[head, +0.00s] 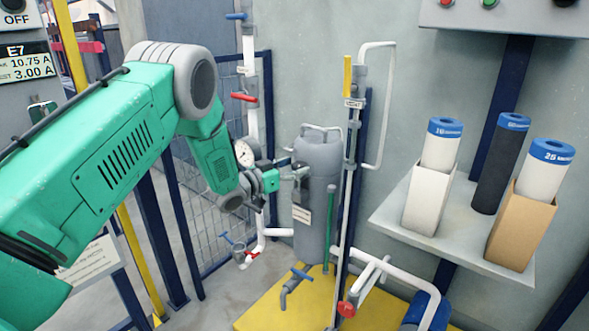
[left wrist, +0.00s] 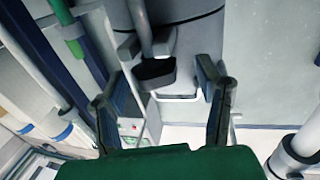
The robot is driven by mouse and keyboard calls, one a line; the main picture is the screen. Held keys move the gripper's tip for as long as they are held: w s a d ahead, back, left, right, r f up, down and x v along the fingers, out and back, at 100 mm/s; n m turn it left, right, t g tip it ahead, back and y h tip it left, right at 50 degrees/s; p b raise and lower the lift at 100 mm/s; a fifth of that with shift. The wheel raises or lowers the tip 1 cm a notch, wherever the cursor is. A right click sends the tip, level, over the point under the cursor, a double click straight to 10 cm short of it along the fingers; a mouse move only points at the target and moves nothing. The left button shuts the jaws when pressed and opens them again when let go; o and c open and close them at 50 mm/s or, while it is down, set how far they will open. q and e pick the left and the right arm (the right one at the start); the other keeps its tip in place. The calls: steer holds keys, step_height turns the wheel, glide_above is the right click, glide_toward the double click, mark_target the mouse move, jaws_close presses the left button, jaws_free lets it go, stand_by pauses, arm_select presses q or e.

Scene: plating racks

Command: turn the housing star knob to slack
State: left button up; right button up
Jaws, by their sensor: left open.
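The housing is a tall grey cylinder (head: 317,165) standing upright on a yellow base; it also fills the top of the left wrist view (left wrist: 185,20). My left gripper (head: 301,178) is at its left side, in front of its upper half. In the left wrist view my left gripper (left wrist: 166,62) is open, with one finger on each side. A dark knob-like piece (left wrist: 156,73) on a grey stem shows between the fingers; it may be the star knob. I cannot tell whether a finger touches it. In the head view the gripper hides that spot. My right gripper is not in view.
A pressure gauge (head: 244,153) and a red-handled valve (head: 244,97) are close to my left wrist. A white pipe (head: 346,210) stands right of the housing. A shelf (head: 455,245) with several blue-capped cartridges is at the right. A yellow base (head: 270,312) lies below.

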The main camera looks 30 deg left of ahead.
arm_select(q)
steer(key=shift+d, duration=0.15)
steer(key=c, duration=1.2)
steer(key=shift+o, duration=0.2)
steer(key=shift+d+r, duration=0.1)
steer(key=shift+d, duration=0.05)
steer(key=shift+n+y, duration=0.3)
steer(key=shift+y, duration=0.1)
steer(key=shift+r+n+t+y+p, duration=0.1)
steer(key=shift+n+t+y+p, duration=0.25)
steer(key=shift+n+y, duration=0.35)
steer(key=n+y, duration=0.2)
steer(key=y, duration=0.3)
steer(key=shift+d+n, duration=0.3)
steer(key=shift+n, duration=0.1)
steer(key=n+g+y, duration=0.1)
steer(key=n+y, duration=0.1)
steer(key=y, duration=0.1)
steer(key=n+g+y, duration=0.1)
steer(key=n+y, duration=0.1)
steer(key=y, duration=0.1)
steer(key=shift+w+d, duration=0.15)
steer(key=shift+d, duration=0.05)
steer(key=shift+r+n+y, duration=0.1)
steer(key=shift+n+y, duration=0.2)
steer(key=shift+y, duration=0.2)
steer(key=o, duration=1.2)
steer(key=shift+c, duration=0.2)
